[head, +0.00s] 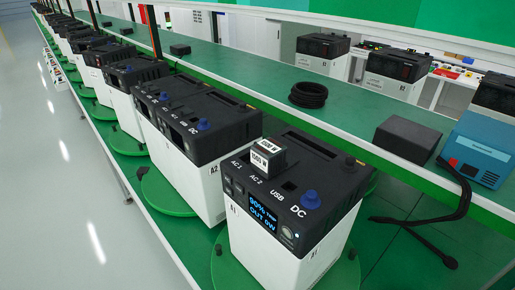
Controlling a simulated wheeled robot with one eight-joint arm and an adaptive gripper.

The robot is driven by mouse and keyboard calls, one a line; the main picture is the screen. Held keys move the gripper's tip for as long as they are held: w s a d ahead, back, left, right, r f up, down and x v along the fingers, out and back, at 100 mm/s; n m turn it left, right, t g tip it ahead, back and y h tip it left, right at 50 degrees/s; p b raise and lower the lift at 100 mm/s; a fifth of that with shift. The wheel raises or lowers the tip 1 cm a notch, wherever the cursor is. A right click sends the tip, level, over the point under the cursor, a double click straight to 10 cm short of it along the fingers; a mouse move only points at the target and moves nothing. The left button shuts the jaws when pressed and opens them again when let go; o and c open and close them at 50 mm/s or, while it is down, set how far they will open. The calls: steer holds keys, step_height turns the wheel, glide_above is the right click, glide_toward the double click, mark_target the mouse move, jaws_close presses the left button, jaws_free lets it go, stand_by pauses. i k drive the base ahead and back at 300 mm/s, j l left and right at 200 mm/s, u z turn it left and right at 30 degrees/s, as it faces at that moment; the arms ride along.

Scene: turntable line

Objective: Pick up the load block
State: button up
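The load block (270,165) is a small black block with white labels that appear to read "1500 W". It sits on top of the nearest power station, marked A1 (262,239), close to the AC 1 and AC 2 labels. The power station is white below and black above, with a lit blue display and a blue knob. My gripper is not in view.
The A1 station stands on a green turntable (226,266). Several similar stations recede to the back left. A raised green shelf (350,110) runs behind, bearing a coiled black cable (308,95), a black box (406,139) and a blue device (482,148). Open floor lies left.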

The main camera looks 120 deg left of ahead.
mark_target(268, 156)
steer(key=u, duration=3.7)
steer(key=i+j, duration=0.2)
steer(key=i+j+z, duration=0.1)
steer(key=j, duration=0.35)
steer(key=i+j, duration=0.3)
steer(key=z, duration=0.05)
